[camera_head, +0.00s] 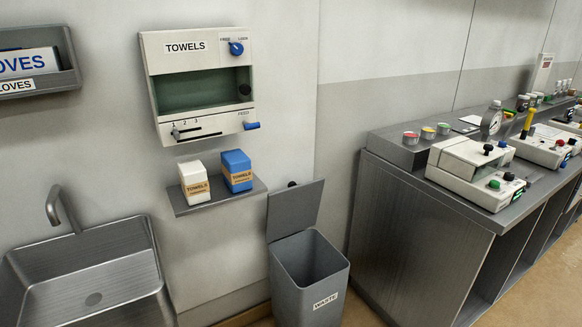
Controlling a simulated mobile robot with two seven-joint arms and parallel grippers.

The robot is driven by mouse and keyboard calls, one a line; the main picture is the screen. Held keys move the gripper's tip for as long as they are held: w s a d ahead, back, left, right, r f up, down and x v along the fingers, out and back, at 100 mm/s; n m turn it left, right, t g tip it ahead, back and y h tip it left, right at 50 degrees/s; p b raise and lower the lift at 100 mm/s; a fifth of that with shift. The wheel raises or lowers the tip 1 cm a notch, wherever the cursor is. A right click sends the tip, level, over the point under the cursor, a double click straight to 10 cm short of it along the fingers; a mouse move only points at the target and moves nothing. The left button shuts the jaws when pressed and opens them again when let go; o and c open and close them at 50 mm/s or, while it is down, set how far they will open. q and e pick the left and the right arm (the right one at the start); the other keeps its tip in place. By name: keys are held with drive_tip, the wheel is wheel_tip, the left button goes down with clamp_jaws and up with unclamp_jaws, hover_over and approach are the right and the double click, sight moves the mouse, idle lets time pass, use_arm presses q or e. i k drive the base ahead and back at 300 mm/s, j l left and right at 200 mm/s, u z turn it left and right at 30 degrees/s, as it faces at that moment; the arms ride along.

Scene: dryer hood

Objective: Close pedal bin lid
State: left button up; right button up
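A grey pedal bin (318,290) labelled WASTE stands on the floor against the wall, in the lower middle of the head view. Its lid (295,208) stands raised, near upright, at the back of the bin's opening, with a small black knob (292,184) at its top edge. The bin's inside (310,257) looks dark and empty as far as it shows. The bin's foot and pedal are below the picture. Neither of my grippers is in view.
A metal sink (90,280) is left of the bin. A towel dispenser (200,85) and a small shelf (215,198) with two towel boxes hang above. A grey counter (440,215) with instruments stands close on the right. Air above the bin is clear.

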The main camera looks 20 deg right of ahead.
sight(293, 209)
drive_tip(key=i+l+u, duration=0.15)
drive_tip(key=l, duration=0.2)
drive_tip(key=i+l+u, duration=0.15)
drive_tip(key=l, duration=0.25)
drive_tip(key=i+l+u, duration=0.15)
drive_tip(key=l, duration=0.2)
drive_tip(key=i+l+u, duration=0.15)
drive_tip(key=l, duration=0.25)
drive_tip(key=k, duration=0.05)
